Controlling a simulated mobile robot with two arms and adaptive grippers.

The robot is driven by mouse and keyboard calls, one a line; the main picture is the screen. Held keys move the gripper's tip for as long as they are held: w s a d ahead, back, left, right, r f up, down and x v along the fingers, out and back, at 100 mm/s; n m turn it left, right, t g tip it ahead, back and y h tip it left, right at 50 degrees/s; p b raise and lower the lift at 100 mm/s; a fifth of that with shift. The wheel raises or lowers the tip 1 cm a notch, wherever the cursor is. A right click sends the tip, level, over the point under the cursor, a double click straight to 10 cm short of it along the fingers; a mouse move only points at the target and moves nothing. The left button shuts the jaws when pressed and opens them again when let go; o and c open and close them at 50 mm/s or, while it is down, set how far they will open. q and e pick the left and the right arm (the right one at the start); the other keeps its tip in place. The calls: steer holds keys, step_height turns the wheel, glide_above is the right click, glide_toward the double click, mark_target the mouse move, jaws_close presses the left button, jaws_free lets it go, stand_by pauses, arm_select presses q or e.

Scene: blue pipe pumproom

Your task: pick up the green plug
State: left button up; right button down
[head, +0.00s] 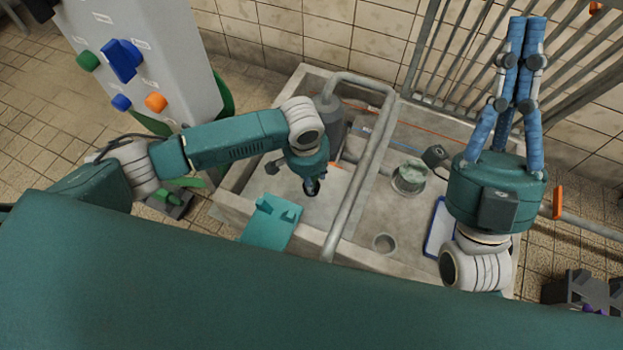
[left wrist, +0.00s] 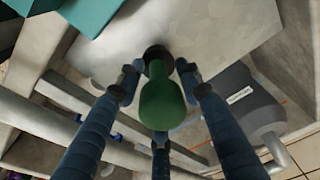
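The green plug (left wrist: 163,105) is in the middle of the left wrist view, its narrow end towards a dark round piece on a pale surface. The fingers of my left gripper (left wrist: 158,75) stand around it, with gaps visible on both sides, so it looks open. In the head view my left gripper (head: 312,186) points down into the concrete basin; I cannot make out the plug there. My right gripper (head: 527,22) points up at the right, with two blue fingertips side by side and nothing visible in it. How far it is closed is unclear.
The concrete basin (head: 232,207) has a grey pipe rail (head: 372,160) across it. A teal block (head: 268,224) lies at its near left. A grey cylinder (head: 331,115) stands close to my left gripper, also in the left wrist view (left wrist: 240,100). A panel with coloured knobs (head: 175,70) stands left.

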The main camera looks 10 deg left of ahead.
arm_select(q)
steer(key=c, duration=0.7)
steer(key=shift+r, duration=0.15)
